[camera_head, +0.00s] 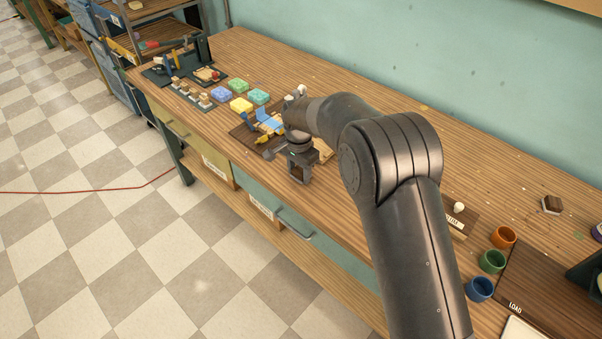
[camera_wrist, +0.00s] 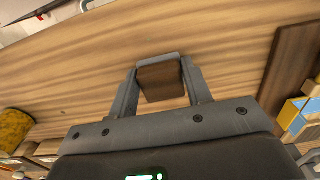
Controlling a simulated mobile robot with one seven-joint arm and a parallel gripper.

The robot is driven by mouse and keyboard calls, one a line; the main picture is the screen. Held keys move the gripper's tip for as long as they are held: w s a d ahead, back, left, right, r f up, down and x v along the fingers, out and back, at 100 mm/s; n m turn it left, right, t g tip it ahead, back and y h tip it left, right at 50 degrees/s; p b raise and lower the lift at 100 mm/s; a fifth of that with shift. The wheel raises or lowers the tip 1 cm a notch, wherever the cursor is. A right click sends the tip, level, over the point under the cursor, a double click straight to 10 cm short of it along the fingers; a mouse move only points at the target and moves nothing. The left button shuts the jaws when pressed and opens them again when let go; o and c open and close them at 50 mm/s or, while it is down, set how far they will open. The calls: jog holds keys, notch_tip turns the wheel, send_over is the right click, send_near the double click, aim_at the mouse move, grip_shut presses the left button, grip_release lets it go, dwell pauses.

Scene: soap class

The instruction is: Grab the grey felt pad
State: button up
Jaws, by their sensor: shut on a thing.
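In the wrist view, my gripper (camera_wrist: 160,80) is shut on a small block with a brown face and a grey strip along its far edge. This block looks like the grey felt pad (camera_wrist: 158,57), spanning the gap between the two fingertips. In the head view, my gripper (camera_head: 298,178) is over the front edge of the wooden bench, and the pad is hard to make out there. I cannot tell how far it is above the surface.
The wooden bench (camera_head: 345,200) carries a dark board (camera_head: 240,133) with blue and yellow items beside my gripper. Coloured soap blocks (camera_head: 240,105) lie farther left. Orange, green and blue cups (camera_head: 492,262) stand at the right. Bench between is partly hidden by my arm.

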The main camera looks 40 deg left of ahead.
jog(key=shift+c, duration=0.7)
jog(key=shift+r, duration=0.1)
